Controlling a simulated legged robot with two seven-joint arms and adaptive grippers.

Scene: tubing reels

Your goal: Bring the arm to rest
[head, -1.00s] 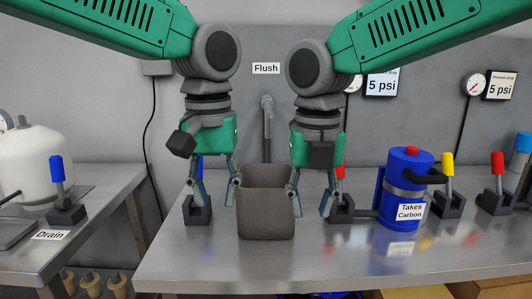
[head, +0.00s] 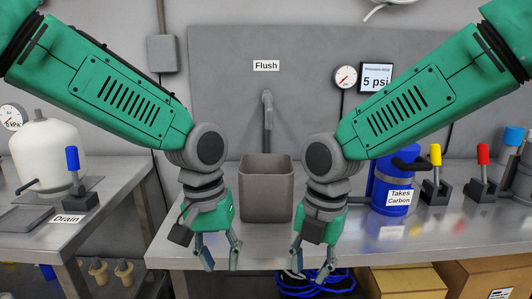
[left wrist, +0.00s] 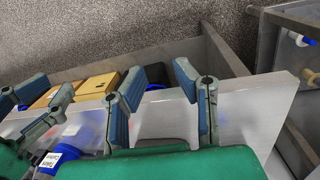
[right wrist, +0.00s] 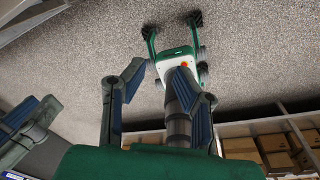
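My left gripper (head: 221,256) hangs pointing down at the front edge of the bench, left of the grey bin. Its fingers are apart with nothing between them; they also show spread in the left wrist view (left wrist: 160,100). My right gripper (head: 309,264) hangs in front of the bench edge, right of the bin. Its fingers are also apart and empty, as in the right wrist view (right wrist: 160,100). The grey open-topped bin (head: 267,195) stands upright on the bench below the Flush sign, clear of both grippers.
The steel bench (head: 255,240) lies just behind the grippers. A blue Takes Carbon canister (head: 393,200) and levers with yellow (head: 435,155) and red (head: 482,155) handles stand right. A Drain bench (head: 120,205) is left. Cardboard boxes (head: 400,283) and blue tubing (head: 318,284) lie below.

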